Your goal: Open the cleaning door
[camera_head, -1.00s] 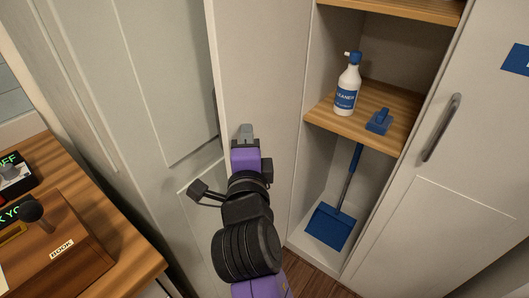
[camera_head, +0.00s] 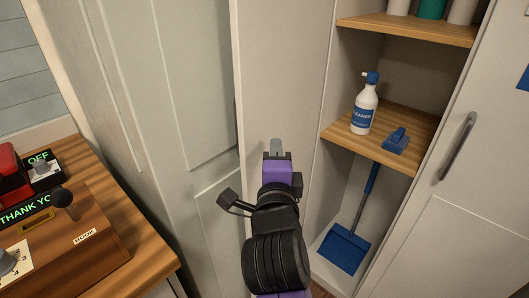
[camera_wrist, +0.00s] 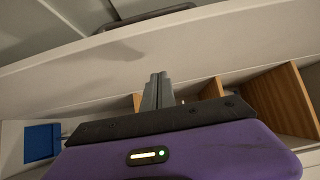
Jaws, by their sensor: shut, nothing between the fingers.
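The cleaning door (camera_head: 285,75) is a pale panel standing wide open at the left of the cabinet; its inner face shows in the head view. In the wrist view its pale edge (camera_wrist: 60,80) crosses the picture, with a dark handle (camera_wrist: 150,17) beyond it. My gripper (camera_head: 276,147) is shut and empty, in front of the door's inner face near its free edge. Its closed fingers also show in the wrist view (camera_wrist: 158,90), close to the door edge. I cannot tell whether they touch it.
The open cabinet holds a spray bottle (camera_head: 364,105) and a blue brush (camera_head: 396,140) on a wooden shelf (camera_head: 420,157). A blue dustpan (camera_head: 345,248) stands below. A closed door with a handle (camera_head: 457,146) is at right. A wooden desk (camera_head: 150,255) is at left.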

